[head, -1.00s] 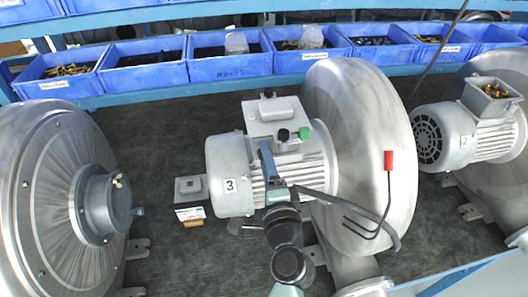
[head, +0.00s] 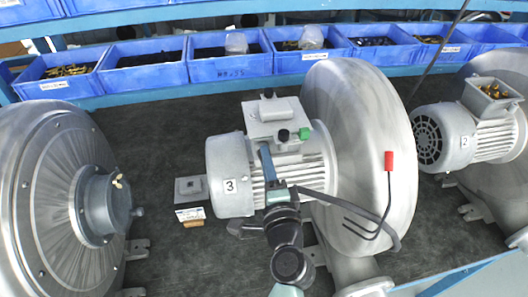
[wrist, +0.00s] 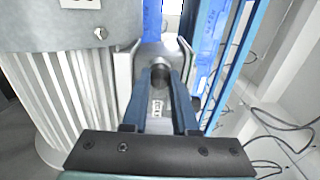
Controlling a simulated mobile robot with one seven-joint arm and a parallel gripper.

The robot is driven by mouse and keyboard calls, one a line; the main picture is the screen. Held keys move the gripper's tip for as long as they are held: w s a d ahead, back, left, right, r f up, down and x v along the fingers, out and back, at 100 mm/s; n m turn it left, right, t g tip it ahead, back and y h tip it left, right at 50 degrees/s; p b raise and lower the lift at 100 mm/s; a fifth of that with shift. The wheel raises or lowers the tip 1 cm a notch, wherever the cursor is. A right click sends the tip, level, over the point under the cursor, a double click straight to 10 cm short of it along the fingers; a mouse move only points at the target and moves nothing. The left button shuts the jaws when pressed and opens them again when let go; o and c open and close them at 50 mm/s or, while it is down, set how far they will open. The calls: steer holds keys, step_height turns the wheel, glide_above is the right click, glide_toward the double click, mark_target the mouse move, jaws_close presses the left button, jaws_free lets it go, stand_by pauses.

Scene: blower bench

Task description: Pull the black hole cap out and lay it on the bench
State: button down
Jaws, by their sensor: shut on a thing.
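The black hole cap (head: 283,135) shows as a small dark round piece at the front face of the grey terminal box (head: 272,112) on motor 3 (head: 230,180). A green cap (head: 305,133) sits just to its right. My gripper (head: 268,148) reaches up to the box from the front, one blue finger showing beside the black cap. In the wrist view, the two blue fingers (wrist: 161,78) are closed around a small dark round end (wrist: 160,73) in front of the box. The fingers hide most of it, and I cannot tell how deep it sits.
The dark bench top (head: 160,130) is clear left of the motor, apart from a small grey box (head: 190,188). A large blower casing (head: 350,120) stands right of the motor. A red-ended hooked rod (head: 389,162) shows before it. Blue bins (head: 145,67) line the back.

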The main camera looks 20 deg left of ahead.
steer(key=shift+s+d, duration=0.35)
steer(key=shift+s, duration=0.2)
stand_by(0.5)
steer(key=shift+b+v, duration=0.3)
steer(key=shift+v, duration=1.4)
